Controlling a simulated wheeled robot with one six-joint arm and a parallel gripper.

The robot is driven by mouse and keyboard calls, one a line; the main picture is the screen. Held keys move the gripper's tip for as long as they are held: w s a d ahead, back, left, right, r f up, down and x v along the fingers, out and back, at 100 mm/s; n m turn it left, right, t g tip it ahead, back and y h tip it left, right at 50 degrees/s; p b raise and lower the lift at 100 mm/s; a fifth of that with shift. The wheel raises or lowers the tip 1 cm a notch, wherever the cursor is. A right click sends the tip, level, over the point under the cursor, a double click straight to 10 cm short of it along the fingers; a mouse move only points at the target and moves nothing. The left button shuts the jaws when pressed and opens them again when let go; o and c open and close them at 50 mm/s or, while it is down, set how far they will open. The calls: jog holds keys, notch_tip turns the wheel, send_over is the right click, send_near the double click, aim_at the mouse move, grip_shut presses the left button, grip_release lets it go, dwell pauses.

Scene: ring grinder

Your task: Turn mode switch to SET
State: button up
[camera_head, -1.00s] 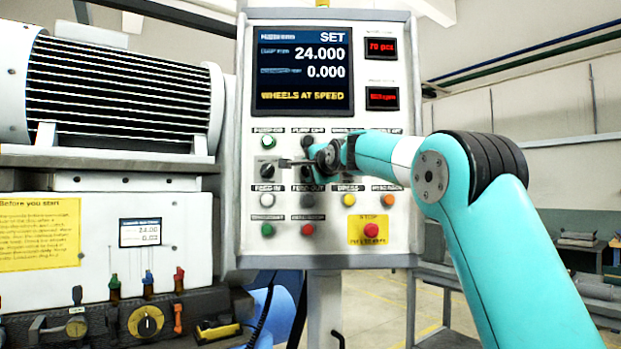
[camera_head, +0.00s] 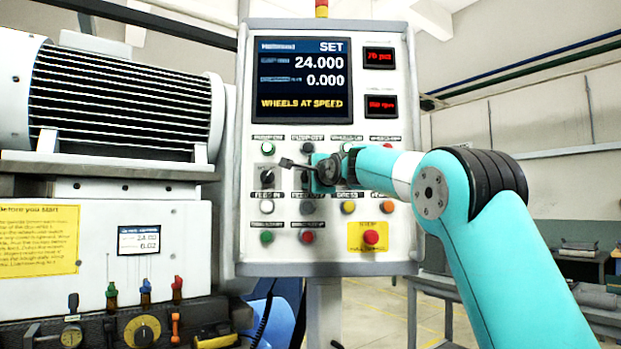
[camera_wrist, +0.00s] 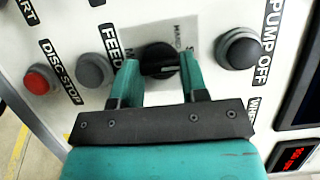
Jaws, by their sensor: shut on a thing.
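The mode switch is a black round knob (camera_wrist: 160,62) on the pale panel in the wrist view, with MANUAL partly readable beside it. My gripper (camera_wrist: 160,72) has one teal finger on each side of the knob and is shut on it. The fingers hide part of the printed labels. In the head view, my gripper (camera_head: 312,178) is at the panel's second row of controls and covers the knob. The screen (camera_head: 302,78) reads SET at its top right, with 24.000, 0.000 and WHEELS AT SPEED below.
Close to the fingers are the black PUMP OFF button (camera_wrist: 238,50), a grey FEED button (camera_wrist: 95,70) and the red DISC STOP button (camera_wrist: 40,79). The red stop button (camera_head: 371,237) on its yellow plate is lower right. The finned motor housing (camera_head: 122,103) stands left.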

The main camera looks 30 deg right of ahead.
jog(key=o, duration=0.9)
jog(key=s+b, duration=0.2)
jog(key=s, duration=0.3)
jog(key=s+a+b, duration=0.1)
jog(key=s+b, duration=0.1)
jog(key=s, duration=0.4)
jog(key=s+a+b, duration=0.1)
jog(key=s+b, duration=0.1)
jog(key=s, duration=0.4)
jog(key=shift+s+a, duration=0.1)
jog(key=shift+a, duration=0.15)
jog(key=shift+f, duration=0.1)
